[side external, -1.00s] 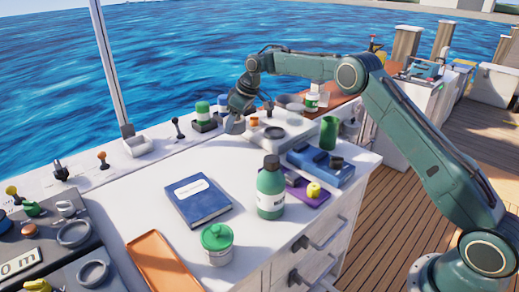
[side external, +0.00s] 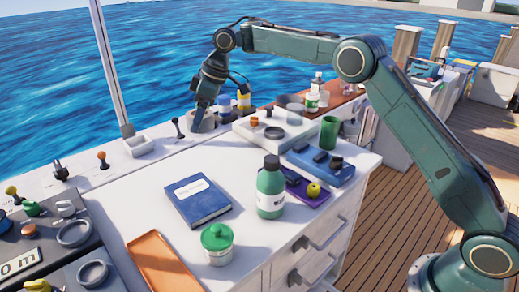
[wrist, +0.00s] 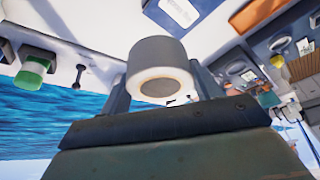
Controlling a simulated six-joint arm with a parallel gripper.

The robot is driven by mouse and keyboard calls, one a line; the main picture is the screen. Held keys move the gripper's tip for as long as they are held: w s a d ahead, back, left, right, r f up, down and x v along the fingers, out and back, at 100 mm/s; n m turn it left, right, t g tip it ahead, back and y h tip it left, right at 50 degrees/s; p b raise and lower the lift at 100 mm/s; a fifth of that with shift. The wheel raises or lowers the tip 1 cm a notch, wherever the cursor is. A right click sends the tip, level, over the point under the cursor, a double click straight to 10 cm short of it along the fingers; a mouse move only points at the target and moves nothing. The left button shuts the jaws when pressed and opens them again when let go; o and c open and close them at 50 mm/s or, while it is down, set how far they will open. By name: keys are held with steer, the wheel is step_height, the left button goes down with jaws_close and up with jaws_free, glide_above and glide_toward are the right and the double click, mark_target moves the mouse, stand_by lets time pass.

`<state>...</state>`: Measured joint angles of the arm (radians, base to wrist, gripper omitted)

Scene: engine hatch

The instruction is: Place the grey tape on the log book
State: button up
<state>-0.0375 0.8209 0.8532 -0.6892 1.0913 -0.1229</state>
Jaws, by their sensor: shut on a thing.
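The grey tape (side external: 201,121) is a grey roll held between the fingers of my gripper (side external: 203,110), at the back edge of the worktop. In the wrist view the tape (wrist: 158,52) sits between the two fingers, with its round end toward the camera. My gripper (wrist: 158,90) is shut on it. The log book (side external: 198,203) is blue with a white label and lies flat on the white worktop. It is nearer the camera than my gripper and apart from it. Part of the log book (wrist: 186,24) shows at the top of the wrist view.
A green bottle (side external: 271,190) and a green-lidded jar (side external: 217,246) stand right of and in front of the log book. An orange tray (side external: 160,264) lies at the front. Small levers (side external: 178,127) rise along the back ledge. The worktop behind the log book is clear.

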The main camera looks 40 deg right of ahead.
mark_target(191, 195)
steer(key=s+a+r+n, duration=0.2)
steer(key=s+a+r, duration=0.25)
steer(key=a, duration=0.25)
steer(key=shift+g, duration=0.3)
steer(key=shift+s+d+f, duration=0.1)
steer(key=shift+s+f, duration=0.05)
steer(key=shift+f, duration=9.9)
steer(key=shift+f, duration=0.1)
steer(key=o, duration=1)
steer(key=shift+o, duration=0.2)
steer(key=v, duration=1.2)
steer(key=shift+d, duration=0.2)
